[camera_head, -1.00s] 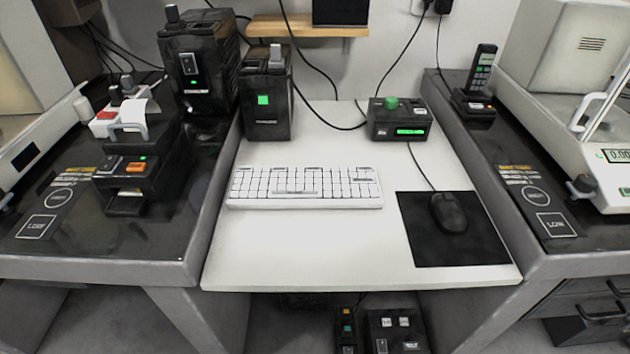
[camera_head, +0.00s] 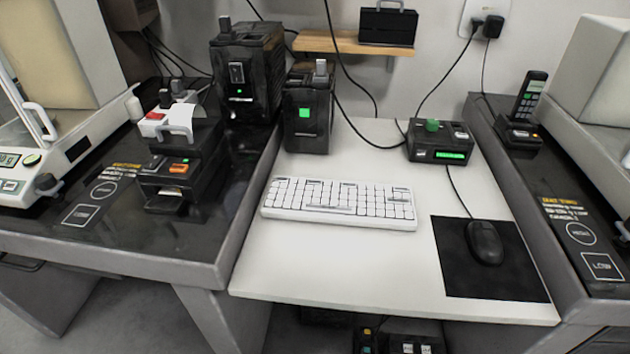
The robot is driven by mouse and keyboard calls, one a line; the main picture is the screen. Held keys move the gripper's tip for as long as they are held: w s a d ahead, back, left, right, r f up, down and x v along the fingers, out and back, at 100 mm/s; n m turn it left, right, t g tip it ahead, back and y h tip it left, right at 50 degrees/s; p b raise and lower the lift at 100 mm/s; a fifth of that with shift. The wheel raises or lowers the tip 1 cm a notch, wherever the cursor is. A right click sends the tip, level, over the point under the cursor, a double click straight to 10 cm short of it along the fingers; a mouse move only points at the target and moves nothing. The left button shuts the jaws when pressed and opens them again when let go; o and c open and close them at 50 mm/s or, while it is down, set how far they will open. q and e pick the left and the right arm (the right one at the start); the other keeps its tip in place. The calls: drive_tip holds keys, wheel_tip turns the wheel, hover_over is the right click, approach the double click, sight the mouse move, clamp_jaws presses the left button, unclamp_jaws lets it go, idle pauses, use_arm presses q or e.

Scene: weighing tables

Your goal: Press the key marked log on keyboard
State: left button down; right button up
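The white keyboard (camera_head: 338,203) lies flat on the white middle desk (camera_head: 340,263), left of a black mouse. Its keys are light with dark gaps between them. The marking "log" cannot be read on any key at this size. Neither of my grippers shows in the head view, and nothing covers the keyboard.
A black mouse (camera_head: 484,242) lies on a dark mat (camera_head: 453,274). Behind the keyboard stand a black box with a green light (camera_head: 307,112) and a device with a green display (camera_head: 440,144). Dark side tables with a printer (camera_head: 178,165) and phone (camera_head: 527,99) flank the desk. The desk front is clear.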

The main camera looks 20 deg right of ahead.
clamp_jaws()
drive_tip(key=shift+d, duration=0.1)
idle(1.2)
